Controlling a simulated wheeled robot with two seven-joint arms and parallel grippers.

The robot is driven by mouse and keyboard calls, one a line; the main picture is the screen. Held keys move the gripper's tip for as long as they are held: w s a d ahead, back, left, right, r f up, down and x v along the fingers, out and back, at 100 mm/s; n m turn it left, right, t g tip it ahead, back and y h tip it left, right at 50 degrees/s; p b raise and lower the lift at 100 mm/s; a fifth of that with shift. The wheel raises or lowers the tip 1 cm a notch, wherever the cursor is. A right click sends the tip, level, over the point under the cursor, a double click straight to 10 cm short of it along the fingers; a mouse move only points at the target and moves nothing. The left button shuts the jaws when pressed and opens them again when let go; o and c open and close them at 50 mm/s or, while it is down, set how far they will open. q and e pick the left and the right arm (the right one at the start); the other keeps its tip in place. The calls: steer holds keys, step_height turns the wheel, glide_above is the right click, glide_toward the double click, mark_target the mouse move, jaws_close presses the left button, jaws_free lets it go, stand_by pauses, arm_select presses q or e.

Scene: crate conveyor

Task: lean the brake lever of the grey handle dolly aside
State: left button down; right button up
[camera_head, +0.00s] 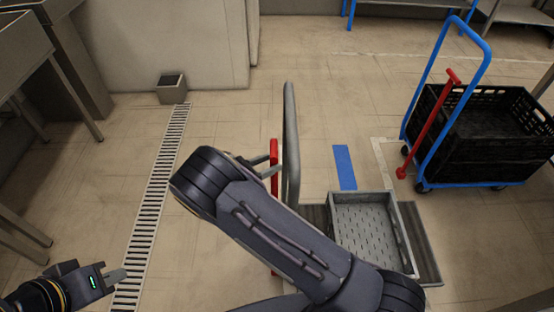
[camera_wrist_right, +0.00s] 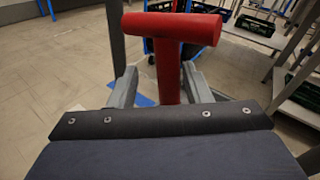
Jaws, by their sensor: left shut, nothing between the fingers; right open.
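The brake lever (camera_head: 274,153) is red and stands beside the upright grey handle (camera_head: 290,120) of the dolly (camera_head: 425,245). My right arm hides its lower part in the head view. In the right wrist view the lever (camera_wrist_right: 167,45) shows a T-shaped top, its stem standing between the two fingers of my right gripper (camera_wrist_right: 160,75). That gripper is open around the stem, just below the crossbar; the fingers look apart from it. In the head view my right gripper (camera_head: 266,170) is mostly hidden by its wrist. My left gripper (camera_head: 112,279) is shut and empty at lower left, far from the dolly.
A grey crate (camera_head: 404,235) sits on the dolly deck. A blue-handled dolly (camera_head: 462,185) with a black crate (camera_head: 535,150) and its own red lever (camera_head: 428,125) stands at right. A blue floor strip (camera_head: 344,167) lies behind the grey crate. A floor drain (camera_head: 160,180) runs at left.

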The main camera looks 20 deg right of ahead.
steer(key=shift+v, duration=1.85)
